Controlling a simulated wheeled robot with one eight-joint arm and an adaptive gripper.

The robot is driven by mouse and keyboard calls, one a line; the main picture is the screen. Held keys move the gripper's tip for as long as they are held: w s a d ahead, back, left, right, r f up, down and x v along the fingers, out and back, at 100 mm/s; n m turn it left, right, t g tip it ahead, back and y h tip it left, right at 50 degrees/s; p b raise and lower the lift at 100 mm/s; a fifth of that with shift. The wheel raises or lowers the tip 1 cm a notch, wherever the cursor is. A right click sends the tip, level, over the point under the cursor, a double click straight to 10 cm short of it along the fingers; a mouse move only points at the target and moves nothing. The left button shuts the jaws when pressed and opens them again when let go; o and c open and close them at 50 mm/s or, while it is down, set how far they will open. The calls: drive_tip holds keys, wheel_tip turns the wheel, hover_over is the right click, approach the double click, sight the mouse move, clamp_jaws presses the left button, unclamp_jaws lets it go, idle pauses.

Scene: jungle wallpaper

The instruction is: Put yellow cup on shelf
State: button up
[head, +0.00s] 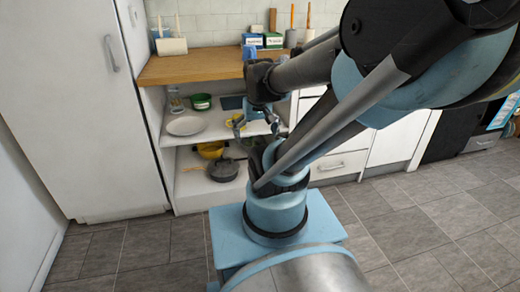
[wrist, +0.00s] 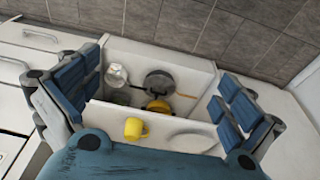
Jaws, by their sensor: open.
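The yellow cup (wrist: 134,128) stands on the upper board of an open white shelf unit (head: 215,133), near its front edge. In the head view only a bit of yellow (head: 238,121) shows beside my gripper (head: 256,126), probably the same cup; the arm hides the rest. In the wrist view my gripper (wrist: 157,78) is open, with its blue-padded fingers spread wide to the left and right of the picture. The cup is apart from both fingers, with nothing held between them.
The upper board also holds a white plate (head: 185,125), a green bowl (head: 202,101), a jar (head: 175,99) and a dark item (head: 232,102). A yellow bowl (head: 210,150) and a grey pot (head: 223,170) sit lower down. A wooden counter (head: 195,67) lies above.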

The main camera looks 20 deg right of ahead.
drive_tip(key=s+f, duration=0.2)
drive_tip(key=s, duration=0.4)
drive_tip(key=shift+s, duration=0.15)
